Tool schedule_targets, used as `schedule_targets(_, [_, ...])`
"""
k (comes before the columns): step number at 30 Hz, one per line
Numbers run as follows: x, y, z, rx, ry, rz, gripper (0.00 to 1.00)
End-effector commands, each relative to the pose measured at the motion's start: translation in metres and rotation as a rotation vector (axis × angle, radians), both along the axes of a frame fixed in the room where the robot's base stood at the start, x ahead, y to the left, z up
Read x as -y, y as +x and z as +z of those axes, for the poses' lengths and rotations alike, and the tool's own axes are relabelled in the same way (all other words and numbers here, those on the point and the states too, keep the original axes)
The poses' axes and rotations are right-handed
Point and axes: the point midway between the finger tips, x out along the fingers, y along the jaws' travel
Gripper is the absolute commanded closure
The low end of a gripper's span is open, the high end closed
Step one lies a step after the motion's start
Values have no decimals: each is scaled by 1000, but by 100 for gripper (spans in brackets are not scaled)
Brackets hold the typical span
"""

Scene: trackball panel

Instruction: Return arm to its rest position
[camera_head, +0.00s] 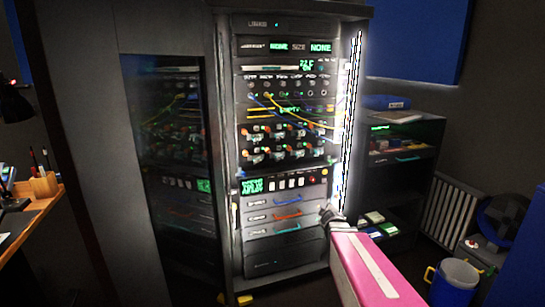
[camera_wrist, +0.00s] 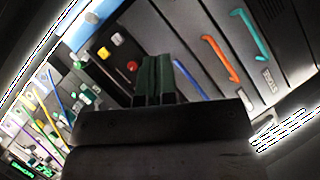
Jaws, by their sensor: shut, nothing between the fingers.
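My gripper (camera_head: 328,212) is at the end of my pink and white arm, in front of the lower right side of the equipment rack (camera_head: 285,257). In the wrist view the dark green fingers of my gripper (camera_wrist: 154,75) are together, with nothing between them. Beyond them are the rack's drawers with an orange handle (camera_wrist: 219,57) and a teal handle (camera_wrist: 250,36). I cannot tell how near the fingers are to the rack front. The trackball is not clearly seen in either view.
A glass-like door (camera_head: 165,130) stands open on the rack's left. A dark shelf (camera_head: 408,150) with boxes stands on the right. A white and blue bucket (camera_head: 457,280) and a radiator (camera_head: 452,212) are at the lower right. A desk (camera_head: 30,222) is at the far left.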

Motion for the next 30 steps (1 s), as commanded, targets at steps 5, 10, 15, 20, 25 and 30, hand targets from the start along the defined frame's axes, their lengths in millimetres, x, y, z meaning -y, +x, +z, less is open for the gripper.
schedule_targets(5, [5, -50, -31, -218, 237, -283, 100])
schedule_targets(10, [-10, -108, -60, -463, 451, -525, 100])
schedule_targets(15, [-40, -168, -76, -720, 623, -719, 100])
schedule_targets(20, [-63, -205, -79, -894, 712, -826, 100])
schedule_targets(25, [-73, -219, -78, -965, 741, -864, 100])
schedule_targets(30, [-73, -219, -78, -965, 741, -864, 100])
